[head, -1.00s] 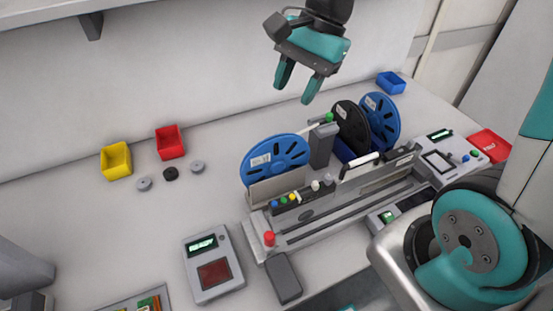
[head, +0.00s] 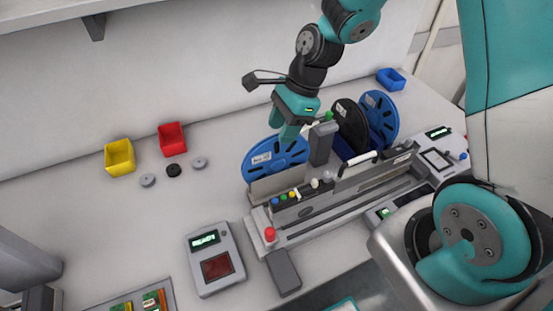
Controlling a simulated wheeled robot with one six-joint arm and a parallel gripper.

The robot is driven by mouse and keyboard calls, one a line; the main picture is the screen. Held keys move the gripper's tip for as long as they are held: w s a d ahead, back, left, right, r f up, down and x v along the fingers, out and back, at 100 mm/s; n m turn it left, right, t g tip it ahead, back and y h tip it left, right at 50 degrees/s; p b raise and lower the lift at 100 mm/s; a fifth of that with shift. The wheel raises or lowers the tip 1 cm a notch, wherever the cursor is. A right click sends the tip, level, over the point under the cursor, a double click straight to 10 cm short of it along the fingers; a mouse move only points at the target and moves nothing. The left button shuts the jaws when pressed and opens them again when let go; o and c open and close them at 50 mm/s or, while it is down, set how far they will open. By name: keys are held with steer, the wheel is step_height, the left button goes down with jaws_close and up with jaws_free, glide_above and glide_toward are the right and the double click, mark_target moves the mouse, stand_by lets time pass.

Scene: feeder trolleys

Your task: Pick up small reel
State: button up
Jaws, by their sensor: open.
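Three small round reels lie flat on the table at the left: a grey one (head: 147,180), a black one (head: 173,170) and another grey one (head: 199,162). Larger reels stand upright in the feeder trolley: a blue one (head: 262,165) at its left end, a black one (head: 350,122) and another blue one (head: 382,112) further right. My gripper (head: 289,133) points down in front of the top right of the left blue reel and hides part of it. It is open and apparently holds nothing. I cannot tell whether its fingers touch that reel.
A yellow bin (head: 119,158) and a red bin (head: 171,139) stand behind the small reels. A blue bin (head: 391,79) is at the back right. A grey device with a screen (head: 214,258) sits in front. The table between the small reels and the trolley is clear.

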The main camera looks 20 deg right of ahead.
mark_target(274, 158)
steer(key=shift+p+x, duration=0.95)
steer(key=shift+x, duration=1.8)
steer(key=shift+r, duration=0.1)
jaws_close()
